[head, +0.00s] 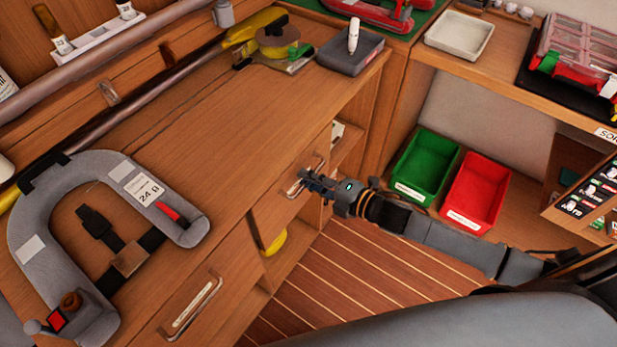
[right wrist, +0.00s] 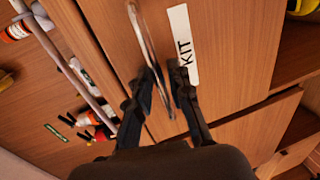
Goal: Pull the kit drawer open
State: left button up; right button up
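The kit drawer front (right wrist: 225,75) is wood with a white label (right wrist: 183,45) reading KIT, seen in the right wrist view. Its metal bar handle (right wrist: 143,38) also shows in the head view (head: 291,188). The drawer looks flush; I see no clear gap. My right gripper (head: 307,180) is at this handle. In the right wrist view its dark fingers (right wrist: 163,72) stand on either side of the bar, partly closed, with some wood showing between them. I cannot see firm contact on both sides. My left gripper is not in view.
Another drawer with a similar handle (head: 193,307) is at the lower left. A grey horseshoe-shaped life buoy (head: 40,210) lies on the counter. Green (head: 425,167) and red (head: 476,192) bins stand beyond my right arm. The striped floor (head: 345,280) before the drawer is clear.

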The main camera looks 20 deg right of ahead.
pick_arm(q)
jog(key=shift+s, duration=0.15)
pick_arm(e)
jog(key=shift+w+a, duration=0.2)
jog(key=shift+w, duration=0.05)
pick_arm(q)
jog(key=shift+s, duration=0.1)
pick_arm(e)
grip_shut()
jog(key=shift+f, duration=0.1)
